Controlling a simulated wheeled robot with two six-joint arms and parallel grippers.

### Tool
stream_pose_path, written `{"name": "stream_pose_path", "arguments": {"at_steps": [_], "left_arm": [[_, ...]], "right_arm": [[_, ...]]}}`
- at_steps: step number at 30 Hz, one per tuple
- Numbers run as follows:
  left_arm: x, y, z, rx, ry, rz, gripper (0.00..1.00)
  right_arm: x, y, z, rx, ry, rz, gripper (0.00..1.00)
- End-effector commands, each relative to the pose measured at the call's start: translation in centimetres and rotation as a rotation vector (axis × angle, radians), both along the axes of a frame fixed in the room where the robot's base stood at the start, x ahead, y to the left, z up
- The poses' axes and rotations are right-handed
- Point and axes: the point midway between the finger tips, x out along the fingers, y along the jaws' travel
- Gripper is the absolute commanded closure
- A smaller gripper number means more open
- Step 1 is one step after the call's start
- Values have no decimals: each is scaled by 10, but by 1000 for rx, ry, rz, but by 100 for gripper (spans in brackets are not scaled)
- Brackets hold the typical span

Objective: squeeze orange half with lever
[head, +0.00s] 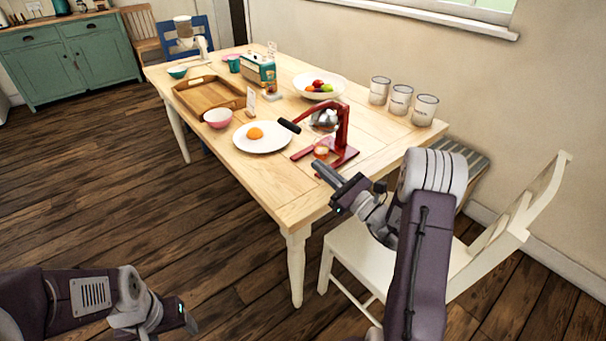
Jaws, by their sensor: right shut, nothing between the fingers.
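A red lever juicer (343,130) stands on the table near its front right part. Its lever ends in a black handle (289,126) that points left over the edge of a white plate (277,146). A round orange piece (255,133), seemingly the orange half, lies on that plate. A small vessel with something orange (321,151) sits low in the juicer; its content is too small to tell. My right gripper (319,168) is shut and empty, just in front of the juicer's base. My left gripper (191,322) is low at bottom left, away from the table; its jaws are unclear.
A pink bowl (218,118), a wooden tray (188,96) and a toaster (258,72) stand farther back. A fruit bowl (308,91) and several white canisters (425,110) stand along the wall side. A white chair (347,258) is at the near table end.

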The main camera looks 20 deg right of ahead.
Motion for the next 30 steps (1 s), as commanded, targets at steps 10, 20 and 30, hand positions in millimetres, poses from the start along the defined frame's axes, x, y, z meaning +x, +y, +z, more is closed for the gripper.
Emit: {"name": "stream_pose_path", "arguments": {"at_steps": [10,20,30], "left_arm": [[0,0,-14,0,-1,0,33],[0,0,-20,0,-1,0,33],[0,0,-20,0,-1,0,33]], "right_arm": [[5,-3,-13,-3,-1,-10,100],[62,27,3,-3,-4,-6,100],[85,41,41,-3,-2,-11,100]]}}
